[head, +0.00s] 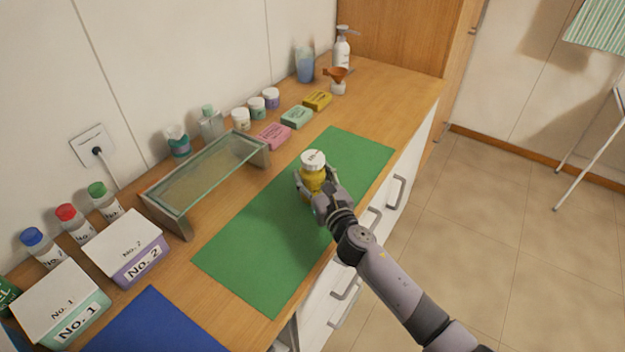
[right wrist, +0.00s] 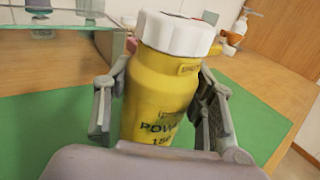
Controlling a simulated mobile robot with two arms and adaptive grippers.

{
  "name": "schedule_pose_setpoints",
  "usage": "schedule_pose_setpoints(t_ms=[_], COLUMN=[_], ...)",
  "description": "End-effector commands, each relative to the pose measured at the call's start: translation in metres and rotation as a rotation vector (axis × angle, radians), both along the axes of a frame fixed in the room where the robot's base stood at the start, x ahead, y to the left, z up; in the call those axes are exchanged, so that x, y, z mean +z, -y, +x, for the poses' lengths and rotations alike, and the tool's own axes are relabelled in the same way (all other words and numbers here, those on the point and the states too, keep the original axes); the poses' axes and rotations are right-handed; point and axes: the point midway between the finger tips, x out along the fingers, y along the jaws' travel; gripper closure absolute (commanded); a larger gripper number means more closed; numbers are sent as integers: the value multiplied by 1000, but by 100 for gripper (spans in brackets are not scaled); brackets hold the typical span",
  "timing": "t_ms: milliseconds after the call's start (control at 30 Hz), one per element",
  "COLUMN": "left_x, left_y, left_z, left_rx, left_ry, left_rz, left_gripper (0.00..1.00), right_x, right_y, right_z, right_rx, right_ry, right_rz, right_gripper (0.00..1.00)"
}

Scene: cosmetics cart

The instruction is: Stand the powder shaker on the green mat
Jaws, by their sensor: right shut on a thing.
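The powder shaker (head: 313,173) is a yellow bottle with a white cap, held upright over the green mat (head: 250,254). It also shows in the right wrist view (right wrist: 160,85), with part of its printed label visible. My right gripper (head: 312,186) has its fingers on both sides of the shaker and is shut on it. The shaker's base is hidden by the gripper, so I cannot tell whether it touches the mat. The mat lies flat and otherwise bare on the wooden counter. My left gripper is not in view.
A glass shelf (head: 208,172) stands left of the mat. Pink (head: 273,136), green (head: 297,117) and yellow (head: 317,101) soap bars lie behind it. Boxes No. 1 (head: 62,301) and No. 2 (head: 127,246) and a blue mat (head: 153,325) are at front left.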

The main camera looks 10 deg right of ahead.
Motion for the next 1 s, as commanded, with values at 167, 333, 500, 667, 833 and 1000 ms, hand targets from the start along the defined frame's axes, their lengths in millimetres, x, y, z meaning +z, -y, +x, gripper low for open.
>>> schedule_pose_setpoints(t_ms=[167,333,500,667,833,1000], left_x=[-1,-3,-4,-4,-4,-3], left_y=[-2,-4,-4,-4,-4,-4], left_z=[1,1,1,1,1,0], left_rx=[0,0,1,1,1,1], left_ry=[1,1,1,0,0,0], left_rz=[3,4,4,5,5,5], left_gripper=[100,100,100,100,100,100], right_x=[-3,-4,-5,-5,-5,-5], right_y=[0,0,0,0,0,0], right_z=[0,0,0,0,0,0], right_rx=[0,0,0,0,0,0], right_ry=[1,1,1,0,1,1], right_rz=[-1,-1,-1,-1,-1,-1], right_gripper=[80,80,43,33,29,29])
